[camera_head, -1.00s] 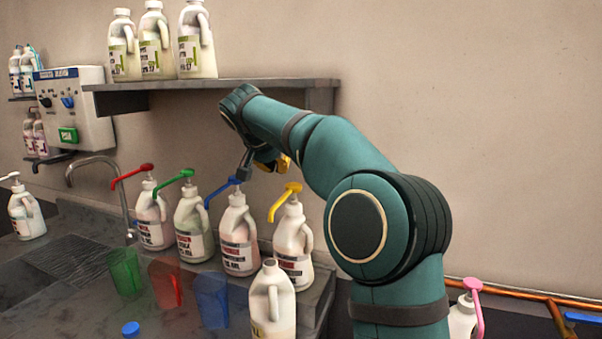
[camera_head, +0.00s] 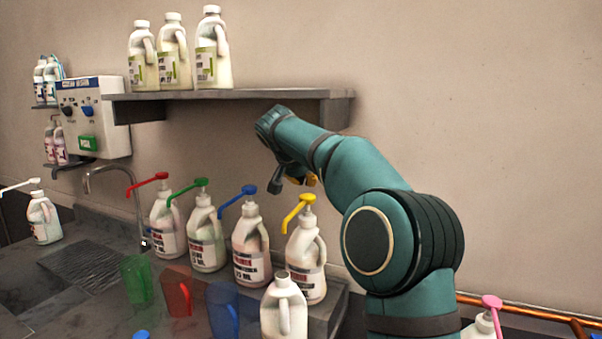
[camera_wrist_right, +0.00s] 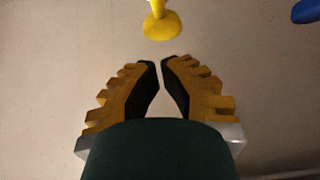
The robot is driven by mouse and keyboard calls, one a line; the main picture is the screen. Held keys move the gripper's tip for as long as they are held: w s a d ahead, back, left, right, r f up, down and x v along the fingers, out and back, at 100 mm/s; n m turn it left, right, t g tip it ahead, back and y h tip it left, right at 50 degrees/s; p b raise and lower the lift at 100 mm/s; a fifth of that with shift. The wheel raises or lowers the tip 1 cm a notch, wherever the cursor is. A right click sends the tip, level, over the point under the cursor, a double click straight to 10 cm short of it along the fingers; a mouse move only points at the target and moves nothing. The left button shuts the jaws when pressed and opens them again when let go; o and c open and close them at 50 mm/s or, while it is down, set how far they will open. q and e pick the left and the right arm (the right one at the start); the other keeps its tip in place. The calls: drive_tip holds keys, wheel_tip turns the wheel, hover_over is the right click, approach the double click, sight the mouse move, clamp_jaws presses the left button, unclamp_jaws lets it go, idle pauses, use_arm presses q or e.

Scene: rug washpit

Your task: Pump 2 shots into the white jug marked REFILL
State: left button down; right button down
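A white jug with an open neck and no pump (camera_head: 285,308) stands at the front; its marking is not readable from here. Behind it stand white jugs with a red pump (camera_head: 165,222), a green pump (camera_head: 205,238), a blue pump (camera_head: 251,250) and a yellow pump (camera_head: 305,262). My right gripper (camera_head: 289,184) is above and between the blue and yellow pump heads, partly hidden by its own arm. In the right wrist view its fingertips (camera_wrist_right: 160,64) are nearly together with nothing between them. The yellow pump head (camera_wrist_right: 162,26) is just beyond them, apart. My left gripper is not in view.
Green (camera_head: 137,280), red (camera_head: 178,298) and blue (camera_head: 222,308) translucent cups stand on the counter at front left. A shelf (camera_head: 230,94) with several jugs hangs above the pumps. A tap (camera_head: 100,172) is at left. A pink pump (camera_head: 491,303) is at lower right.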

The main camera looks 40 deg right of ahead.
sight(308, 196)
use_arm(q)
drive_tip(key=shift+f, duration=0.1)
use_arm(e)
drive_tip(key=shift+x, duration=2.2)
